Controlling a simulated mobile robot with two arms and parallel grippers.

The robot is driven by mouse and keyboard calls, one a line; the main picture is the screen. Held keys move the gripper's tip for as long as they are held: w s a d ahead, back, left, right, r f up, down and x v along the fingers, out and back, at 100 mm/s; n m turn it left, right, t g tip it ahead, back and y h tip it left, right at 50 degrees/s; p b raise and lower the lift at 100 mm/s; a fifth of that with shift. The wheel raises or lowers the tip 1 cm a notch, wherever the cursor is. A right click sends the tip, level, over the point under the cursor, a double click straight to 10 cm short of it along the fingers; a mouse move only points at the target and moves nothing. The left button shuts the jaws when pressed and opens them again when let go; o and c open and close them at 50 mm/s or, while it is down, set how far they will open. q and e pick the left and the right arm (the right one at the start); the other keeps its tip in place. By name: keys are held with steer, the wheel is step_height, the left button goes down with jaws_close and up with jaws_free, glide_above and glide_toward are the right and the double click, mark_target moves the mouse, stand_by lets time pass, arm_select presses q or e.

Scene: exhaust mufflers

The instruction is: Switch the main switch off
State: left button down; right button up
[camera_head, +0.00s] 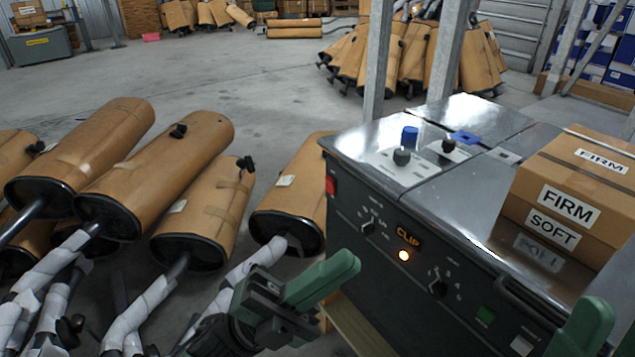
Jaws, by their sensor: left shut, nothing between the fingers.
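The dark control cabinet (390,290) stands at centre right with a shiny metal top. Its front has a red switch (331,186) at the left edge, a black rotary knob (368,224), a second rotary knob (438,287) and a lit orange lamp (404,255) under a CLIP label. I cannot tell which control is the main switch. My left gripper (345,266) has green fingers, is shut and empty, and is left of the lamp in the picture, in front of the cabinet. My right gripper (590,325) shows only partly at the bottom right corner.
A cardboard box (575,195) marked FIRM and SOFT sits on the cabinet's right side. Black and blue knobs (403,156) stand on top. Several wrapped mufflers (165,165) lie at left. A green button (486,315) is low on the panel. Open floor (250,80) lies behind.

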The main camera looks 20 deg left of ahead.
arm_select(q)
steer(key=w+a+f+m+y, duration=0.5)
steer(key=w+f, duration=0.1)
steer(key=w, duration=0.2)
steer(key=w+a+f+m+y, duration=0.4)
steer(key=w+f+y, duration=0.1)
steer(key=w+f, duration=0.15)
steer(key=w+a+m+t+y, duration=0.2)
steer(key=w+a+m+y, duration=0.2)
steer(key=w+a, duration=0.4)
steer(key=a+y, duration=0.1)
steer(key=a, duration=0.3)
steer(key=shift+r+t+y, duration=0.25)
steer(key=shift+t+y, duration=0.05)
